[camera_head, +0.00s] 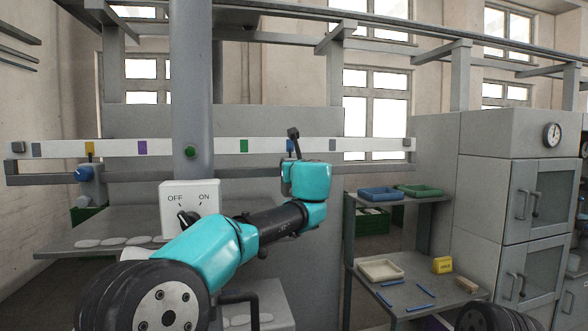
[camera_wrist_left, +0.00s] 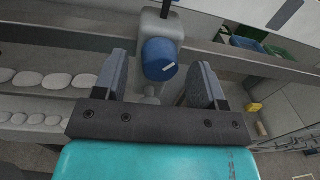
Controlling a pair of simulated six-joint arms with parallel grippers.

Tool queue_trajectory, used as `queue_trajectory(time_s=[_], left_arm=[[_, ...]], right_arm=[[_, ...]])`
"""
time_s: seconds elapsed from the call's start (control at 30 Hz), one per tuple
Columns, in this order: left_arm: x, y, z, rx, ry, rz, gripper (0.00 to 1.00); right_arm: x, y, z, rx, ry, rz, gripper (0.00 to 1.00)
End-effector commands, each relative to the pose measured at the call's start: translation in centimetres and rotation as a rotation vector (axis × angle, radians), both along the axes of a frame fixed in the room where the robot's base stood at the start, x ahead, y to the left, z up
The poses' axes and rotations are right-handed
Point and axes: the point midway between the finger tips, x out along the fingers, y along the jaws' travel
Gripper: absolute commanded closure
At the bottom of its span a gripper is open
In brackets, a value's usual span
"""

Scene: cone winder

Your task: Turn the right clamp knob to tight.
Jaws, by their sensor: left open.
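The right clamp knob (camera_wrist_left: 160,58) is a blue round knob with a short white mark on its face, set on a grey clamp body (camera_wrist_left: 163,22). In the left wrist view it sits between and slightly beyond the fingers of my left gripper (camera_wrist_left: 162,68). The gripper is open, with a visible gap on both sides of the knob. In the head view my left wrist hides the knob and the fingers. The left clamp's blue knob (camera_head: 84,174) shows at the far left. My right gripper is out of view.
A white rail (camera_head: 200,147) with coloured marks runs behind my left arm. An OFF/ON switch box (camera_head: 188,208) stands close beside the arm. At right are a shelf with blue (camera_head: 381,194) and green (camera_head: 420,191) trays and grey cabinets (camera_head: 500,190).

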Motion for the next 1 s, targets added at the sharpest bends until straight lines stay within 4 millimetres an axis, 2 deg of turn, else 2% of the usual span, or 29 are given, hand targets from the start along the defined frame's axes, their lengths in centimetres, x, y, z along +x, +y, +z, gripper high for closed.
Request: queue_trajectory(time_s=[0.2,0.53,1.0], left_arm=[[1.4,0.3,0.0,-0.001,-0.001,0.000,0.35],[1.5,0.3,0.0,0.000,-0.001,-0.001,0.35],[1.5,0.3,0.0,0.000,-0.001,0.000,0.80]], right_arm=[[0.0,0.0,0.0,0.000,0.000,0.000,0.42],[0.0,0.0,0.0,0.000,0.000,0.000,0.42],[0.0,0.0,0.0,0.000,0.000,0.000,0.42]])
